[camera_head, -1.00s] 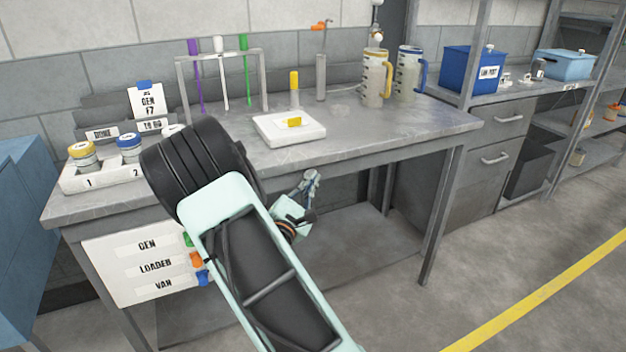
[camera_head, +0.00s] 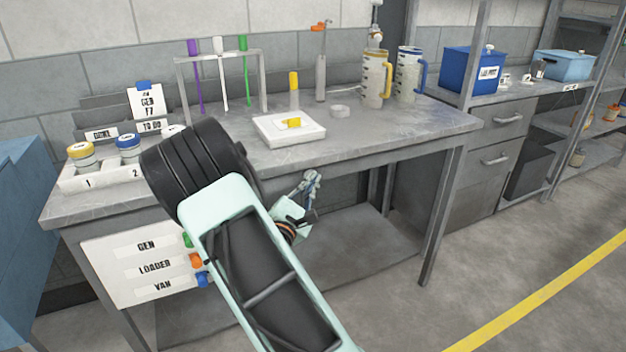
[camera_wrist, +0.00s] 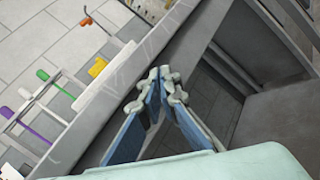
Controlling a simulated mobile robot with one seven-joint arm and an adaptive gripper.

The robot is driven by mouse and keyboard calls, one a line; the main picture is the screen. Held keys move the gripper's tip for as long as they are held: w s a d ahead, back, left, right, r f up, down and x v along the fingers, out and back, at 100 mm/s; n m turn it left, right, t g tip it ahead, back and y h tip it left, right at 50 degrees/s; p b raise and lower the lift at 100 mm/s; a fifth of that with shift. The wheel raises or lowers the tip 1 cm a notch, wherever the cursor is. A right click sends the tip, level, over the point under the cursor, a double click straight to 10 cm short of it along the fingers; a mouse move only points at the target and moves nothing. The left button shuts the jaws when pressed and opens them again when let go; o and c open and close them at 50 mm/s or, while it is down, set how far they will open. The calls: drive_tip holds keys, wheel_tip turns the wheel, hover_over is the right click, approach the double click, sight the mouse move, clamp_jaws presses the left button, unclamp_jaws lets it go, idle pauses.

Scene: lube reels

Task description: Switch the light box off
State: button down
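The light box (camera_head: 306,135) is a low white slab lying flat on the grey bench, with a small yellow piece (camera_head: 292,123) on top. I cannot tell from its white top whether it is lit, and no switch is clear. Its white edge also shows in the wrist view (camera_wrist: 106,84). My gripper (camera_head: 312,182) is in front of the bench's front edge, below and apart from the light box. In the wrist view the fingertips (camera_wrist: 163,82) meet with nothing seen between them. My dark arm joint hides part of the bench left of the box.
A rack (camera_head: 222,55) with purple, white and green rods stands behind the box. Labelled jars are at left. The bench's right front is clear.

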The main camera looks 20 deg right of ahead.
drive_tip(key=shift+s+a+f, duration=0.1)
drive_tip(key=shift+s+f, duration=0.05)
drive_tip(key=shift+s, duration=1)
drive_tip(key=shift+s+a+f, duration=0.1)
drive_tip(key=shift+s, duration=1.05)
